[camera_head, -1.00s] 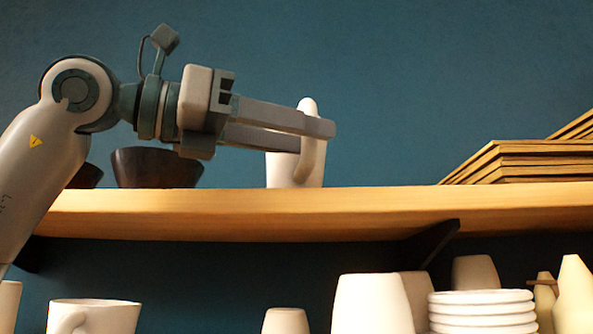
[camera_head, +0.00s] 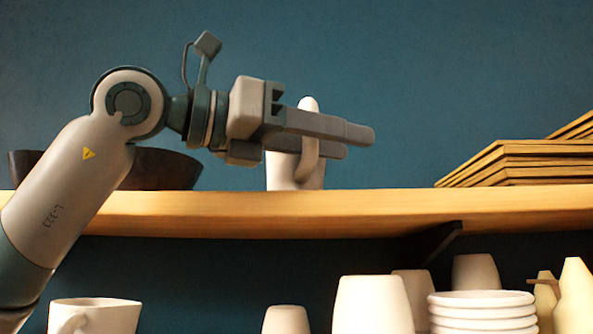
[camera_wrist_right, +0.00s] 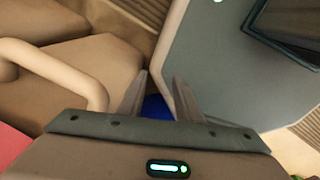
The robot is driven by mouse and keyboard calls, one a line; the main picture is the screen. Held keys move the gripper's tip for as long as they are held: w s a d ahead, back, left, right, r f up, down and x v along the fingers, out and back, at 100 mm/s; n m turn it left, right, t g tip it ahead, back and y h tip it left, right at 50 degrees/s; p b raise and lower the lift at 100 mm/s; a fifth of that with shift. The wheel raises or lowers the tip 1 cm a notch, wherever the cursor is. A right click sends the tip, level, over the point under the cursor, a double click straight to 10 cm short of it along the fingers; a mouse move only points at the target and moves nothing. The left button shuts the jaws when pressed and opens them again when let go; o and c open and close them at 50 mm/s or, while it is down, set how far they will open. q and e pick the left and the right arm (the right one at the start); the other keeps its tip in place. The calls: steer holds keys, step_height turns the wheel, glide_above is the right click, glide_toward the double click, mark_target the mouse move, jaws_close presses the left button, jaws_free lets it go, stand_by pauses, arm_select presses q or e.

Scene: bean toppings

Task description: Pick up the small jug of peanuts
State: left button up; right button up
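In the head view, a small white jug (camera_head: 281,173) stands upright on the wooden shelf, with its handle facing me. Its contents cannot be seen. My left gripper (camera_head: 360,143) comes in level from the left at the jug's handle. Its fingers are apart, one passing in front of the handle and the other behind it, and they reach past the handle to the right. The front finger hides the handle's middle. In the right wrist view, my right gripper (camera_wrist_right: 161,82) has its fingers apart with nothing held between them.
Stacked boards (camera_head: 520,165) lie at the right. The shelf between jug and boards is clear.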

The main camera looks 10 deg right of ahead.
arm_select(q)
steer(key=shift+d, duration=0.1)
jaws_close()
steer(key=shift+r, duration=0.15)
steer(key=shift+r+p, duration=0.45)
steer(key=shift+r, duration=0.05)
steer(key=s+d+r+p, duration=0.1)
steer(key=s+d+r, duration=0.4)
steer(key=s+r, duration=0.4)
steer(key=shift+s+d+r+p, duration=0.3)
steer(key=shift+s+r, duration=0.1)
steer(key=shift+s, duration=0.25)
